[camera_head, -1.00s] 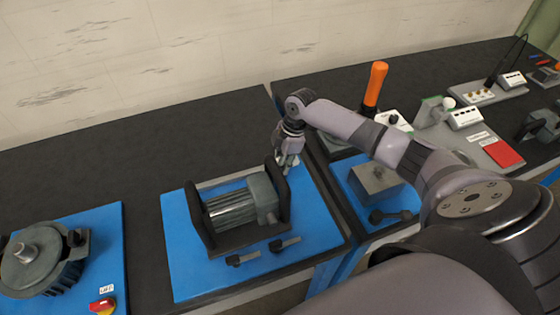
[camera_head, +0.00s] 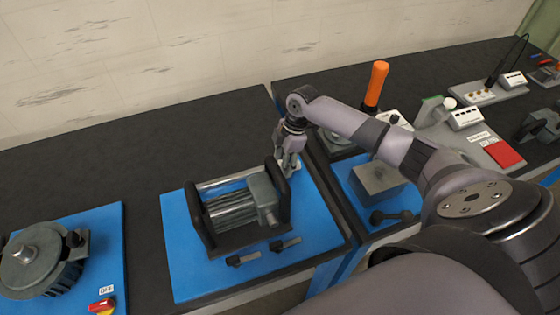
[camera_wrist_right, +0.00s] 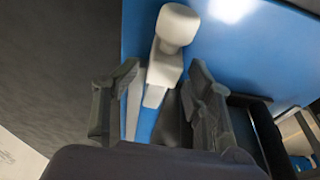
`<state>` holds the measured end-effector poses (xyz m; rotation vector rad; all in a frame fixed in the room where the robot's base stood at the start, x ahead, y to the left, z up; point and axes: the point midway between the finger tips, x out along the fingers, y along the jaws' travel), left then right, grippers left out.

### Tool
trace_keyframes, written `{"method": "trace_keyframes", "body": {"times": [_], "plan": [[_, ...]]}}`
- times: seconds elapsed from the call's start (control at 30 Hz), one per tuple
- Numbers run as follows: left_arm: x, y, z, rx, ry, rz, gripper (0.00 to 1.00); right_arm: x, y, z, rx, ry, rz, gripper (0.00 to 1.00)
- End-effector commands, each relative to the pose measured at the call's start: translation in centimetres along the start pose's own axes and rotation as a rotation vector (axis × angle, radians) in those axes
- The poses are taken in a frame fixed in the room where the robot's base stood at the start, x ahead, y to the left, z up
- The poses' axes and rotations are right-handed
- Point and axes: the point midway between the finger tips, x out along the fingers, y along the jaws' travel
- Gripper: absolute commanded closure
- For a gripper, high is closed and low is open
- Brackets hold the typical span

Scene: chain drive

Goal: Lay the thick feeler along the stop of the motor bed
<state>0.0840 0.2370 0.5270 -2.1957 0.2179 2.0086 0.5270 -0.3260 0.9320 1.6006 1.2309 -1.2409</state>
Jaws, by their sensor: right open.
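The motor bed (camera_head: 236,243) is a dark frame with upright ends, holding a grey ribbed motor (camera_head: 232,208) on a blue mat. My right gripper (camera_head: 289,166) points down just behind the bed's right end. In the right wrist view its open fingers (camera_wrist_right: 165,105) stand either side of a pale piece (camera_wrist_right: 165,65) with a rounded head and narrower stem. Whether they touch it, and whether it is the thick feeler, I cannot tell. My left gripper is out of view.
A motor-like unit (camera_head: 38,262) and a red switch (camera_head: 102,306) sit on the left mat. To the right are a grey block (camera_head: 378,183), a dark dumbbell-shaped piece (camera_head: 392,217) and an upright orange handle (camera_head: 376,84). Black worktop behind the bed is clear.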

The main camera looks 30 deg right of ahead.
Motion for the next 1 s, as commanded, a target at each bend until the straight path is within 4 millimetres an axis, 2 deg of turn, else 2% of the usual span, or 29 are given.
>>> {"method": "trace_keyframes", "body": {"times": [0.3,0.5,0.67,1.0], "plan": [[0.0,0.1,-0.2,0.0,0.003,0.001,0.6,-6.8,0.1,-0.1,-0.002,0.0,0.004,0.52],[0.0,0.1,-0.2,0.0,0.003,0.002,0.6,-9.7,0.1,-0.1,-0.001,0.0,0.001,0.52],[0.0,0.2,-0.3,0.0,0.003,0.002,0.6,-10.6,0.0,-0.1,-0.001,0.0,0.001,0.52],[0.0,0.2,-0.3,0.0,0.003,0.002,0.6,-10.7,0.0,-0.1,-0.001,0.001,0.0,0.52]]}}
